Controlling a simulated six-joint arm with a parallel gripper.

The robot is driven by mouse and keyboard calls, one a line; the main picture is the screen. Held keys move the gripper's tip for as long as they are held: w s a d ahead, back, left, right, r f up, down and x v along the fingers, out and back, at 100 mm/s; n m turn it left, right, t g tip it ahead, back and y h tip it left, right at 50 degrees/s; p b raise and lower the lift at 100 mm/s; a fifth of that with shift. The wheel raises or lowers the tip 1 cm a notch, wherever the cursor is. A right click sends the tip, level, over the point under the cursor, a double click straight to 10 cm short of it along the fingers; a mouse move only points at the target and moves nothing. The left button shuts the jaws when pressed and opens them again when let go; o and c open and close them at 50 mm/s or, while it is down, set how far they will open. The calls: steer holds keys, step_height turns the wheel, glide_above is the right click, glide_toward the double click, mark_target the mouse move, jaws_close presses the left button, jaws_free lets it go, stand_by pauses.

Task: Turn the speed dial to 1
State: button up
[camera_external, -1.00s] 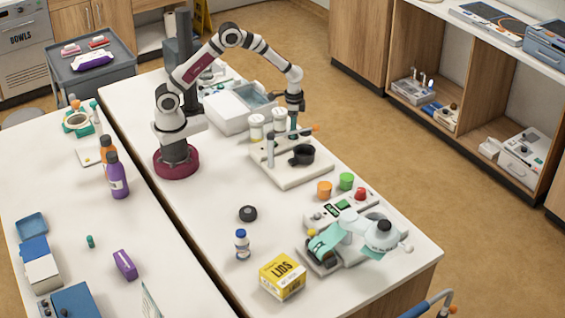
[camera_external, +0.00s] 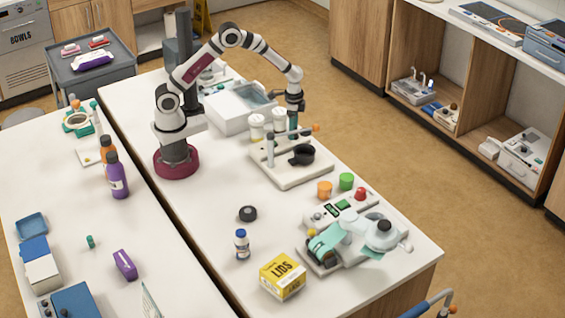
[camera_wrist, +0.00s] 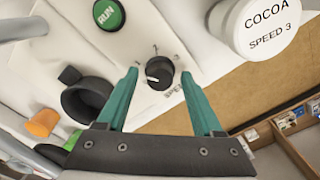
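The speed dial (camera_wrist: 159,72) is a small black knob with a white pointer line on a pale panel, seen in the wrist view. The line points toward the lower left of that picture. Some lettering beside it is partly hidden by a finger. My gripper (camera_wrist: 160,73) is open, its two teal fingers on either side of the dial, with visible gaps. Whether the tips reach the knob's height is hard to tell. In the external view my gripper (camera_external: 293,128) points down over the white machine (camera_external: 290,180), and the dial cannot be made out there.
A green RUN button (camera_wrist: 109,14) and a black cup-shaped holder (camera_wrist: 85,100) are near the dial. A white jar labelled COCOA SPEED 3 (camera_wrist: 262,22) stands close on the right. Orange (camera_external: 324,189) and green (camera_external: 346,181) cups stand in front of the machine.

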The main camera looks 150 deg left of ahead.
step_height(320, 180, up, 16)
stand_by(0.5)
steer(key=shift+f, duration=0.1)
